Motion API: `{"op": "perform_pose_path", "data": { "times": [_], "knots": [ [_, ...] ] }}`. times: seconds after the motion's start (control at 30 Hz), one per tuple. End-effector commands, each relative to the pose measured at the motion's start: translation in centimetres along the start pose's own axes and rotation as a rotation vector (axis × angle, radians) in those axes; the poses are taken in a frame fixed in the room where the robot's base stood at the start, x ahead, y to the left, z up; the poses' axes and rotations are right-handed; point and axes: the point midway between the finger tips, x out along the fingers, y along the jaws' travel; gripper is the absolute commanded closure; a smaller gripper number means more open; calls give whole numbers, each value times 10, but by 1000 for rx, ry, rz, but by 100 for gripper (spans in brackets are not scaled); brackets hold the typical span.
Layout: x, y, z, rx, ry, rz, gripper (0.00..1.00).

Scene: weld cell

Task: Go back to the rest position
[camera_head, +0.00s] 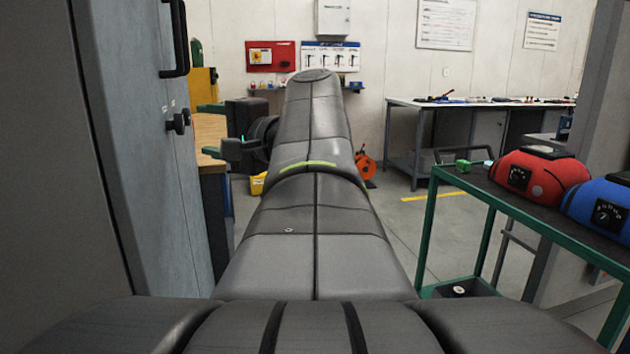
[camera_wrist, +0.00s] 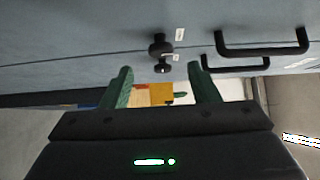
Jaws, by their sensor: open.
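My gripper (camera_wrist: 160,90) is open and empty in the wrist view, its two green fingers apart with nothing between them but the background. In the head view my gripper (camera_head: 217,128) is beside the grey cabinet (camera_head: 130,110), pointing left toward its front. In the wrist view the cabinet (camera_wrist: 90,35) fills the top, with a dark knob (camera_wrist: 160,50) and black handles (camera_wrist: 262,45) in front of the fingers. I cannot tell whether the fingers touch the cabinet. My arm reaches forward through the middle of the head view.
A green-framed cart (camera_head: 520,215) on the right holds a red device (camera_head: 540,180) and a blue device (camera_head: 600,205). A wooden-topped bench (camera_head: 210,135) stands behind the cabinet. A workbench (camera_head: 450,103) stands at the back. Open floor (camera_head: 425,225) lies between.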

Motion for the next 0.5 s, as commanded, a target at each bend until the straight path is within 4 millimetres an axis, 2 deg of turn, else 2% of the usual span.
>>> {"op": "perform_pose_path", "data": {
  "times": [0.5],
  "knots": [
    [60, 0, 1, 0, -4, 0, 45]
  ]
}}
